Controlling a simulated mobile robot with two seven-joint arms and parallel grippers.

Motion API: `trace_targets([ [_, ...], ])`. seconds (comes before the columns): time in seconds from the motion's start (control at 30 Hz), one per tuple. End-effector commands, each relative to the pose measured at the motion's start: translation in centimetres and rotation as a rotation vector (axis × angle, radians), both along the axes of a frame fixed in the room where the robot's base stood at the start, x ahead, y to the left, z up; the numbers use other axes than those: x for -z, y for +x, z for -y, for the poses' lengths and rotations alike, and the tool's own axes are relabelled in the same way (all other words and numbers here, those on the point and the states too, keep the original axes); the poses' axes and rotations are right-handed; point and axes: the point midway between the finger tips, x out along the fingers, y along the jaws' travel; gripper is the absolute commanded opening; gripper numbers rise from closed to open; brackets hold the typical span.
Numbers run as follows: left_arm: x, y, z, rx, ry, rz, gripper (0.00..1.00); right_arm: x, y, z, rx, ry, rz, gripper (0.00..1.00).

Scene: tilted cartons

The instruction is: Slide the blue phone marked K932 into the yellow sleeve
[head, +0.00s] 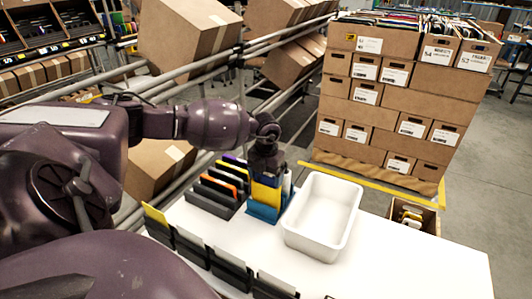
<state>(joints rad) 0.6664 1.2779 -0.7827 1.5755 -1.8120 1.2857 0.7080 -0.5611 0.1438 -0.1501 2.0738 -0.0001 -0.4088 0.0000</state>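A yellow sleeve (265,194) stands upright in a blue holder (263,212) on the white table. My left gripper (267,170) points down directly over the yellow sleeve, at or just above its top edge. A small blue patch shows between the fingers and the yellow. It may be the blue phone, but no K932 marking is readable. The dark fingers cover this spot, so I cannot see how far apart they are or how deep the blue piece sits. My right gripper is out of view.
A white bin (321,214) stands close to the right of the blue holder. A dark rack (211,197) with orange and other slim items is to the left. More dark holders (231,270) line the front edge. The table's right part is clear. Stacked cartons (396,95) stand behind.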

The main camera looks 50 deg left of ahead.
Motion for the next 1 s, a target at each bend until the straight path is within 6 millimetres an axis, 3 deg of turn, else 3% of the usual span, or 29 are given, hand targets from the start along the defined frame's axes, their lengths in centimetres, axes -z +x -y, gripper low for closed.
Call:
trace_targets([
  [0.03,0.0,0.0,0.0,0.000,0.000,0.001,0.89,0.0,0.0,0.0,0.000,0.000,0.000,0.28],
  [0.1,0.0,0.0,0.0,0.000,0.000,0.000,0.99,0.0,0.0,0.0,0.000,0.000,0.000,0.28],
  [0.47,-0.7,0.0,0.0,0.000,0.000,0.001,1.00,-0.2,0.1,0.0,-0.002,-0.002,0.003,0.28],
  [1.0,-9.4,0.0,0.0,0.000,0.002,0.003,1.00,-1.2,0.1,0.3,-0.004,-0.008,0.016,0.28],
])
